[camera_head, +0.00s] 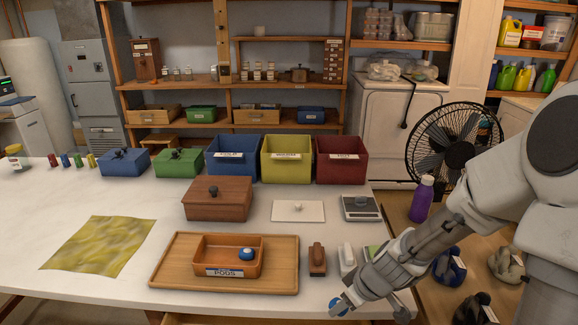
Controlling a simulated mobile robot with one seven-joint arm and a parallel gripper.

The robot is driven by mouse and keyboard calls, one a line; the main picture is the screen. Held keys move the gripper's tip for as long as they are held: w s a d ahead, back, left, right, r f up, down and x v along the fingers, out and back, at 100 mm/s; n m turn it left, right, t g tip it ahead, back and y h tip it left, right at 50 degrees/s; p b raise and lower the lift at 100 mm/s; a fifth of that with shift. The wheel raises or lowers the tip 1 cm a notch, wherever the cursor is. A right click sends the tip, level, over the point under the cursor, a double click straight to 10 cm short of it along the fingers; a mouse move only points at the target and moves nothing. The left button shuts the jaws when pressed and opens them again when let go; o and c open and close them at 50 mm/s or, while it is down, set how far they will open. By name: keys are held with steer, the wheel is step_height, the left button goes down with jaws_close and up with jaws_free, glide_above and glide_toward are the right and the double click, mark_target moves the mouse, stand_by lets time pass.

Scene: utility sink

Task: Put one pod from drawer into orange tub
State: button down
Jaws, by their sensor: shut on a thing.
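The orange tub (216,262), labelled PODS, stands on a wooden tray (177,274) on the white table. One round blue pod (246,254) lies inside it toward the right. My gripper (341,304) is at the table's front edge, to the right of the tray and apart from the tub. It is shut on a small blue and white pod (335,303), partly covered by the fingers. A wooden edge, seemingly of the drawer (215,320), shows below the table front; its inside is out of view.
A brown brush (317,259) and a white one (347,258) stand between the tray and my arm. A lidded wooden box (218,205), white plate (298,211) and scale (361,208) are behind. A yellow cloth (98,246) lies left. A purple bottle (421,200) stands right.

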steer(key=m, duration=0.1)
steer(key=w+m+h, duration=0.1)
steer(key=m, duration=0.1)
steer(key=shift+w+m+t+p, duration=0.25)
steer(key=shift+m+t+p, duration=0.05)
steer(key=shift+t, duration=0.1)
steer(key=shift+w+d+m+h+p, duration=0.2)
steer(key=shift+d+m+h, duration=0.3)
steer(key=shift+m, duration=0.6)
steer(key=shift+w+d+m+h+p, duration=0.15)
steer(key=shift+d+m+h, duration=0.35)
steer(key=shift+m, duration=0.6)
steer(key=shift+a, duration=0.25)
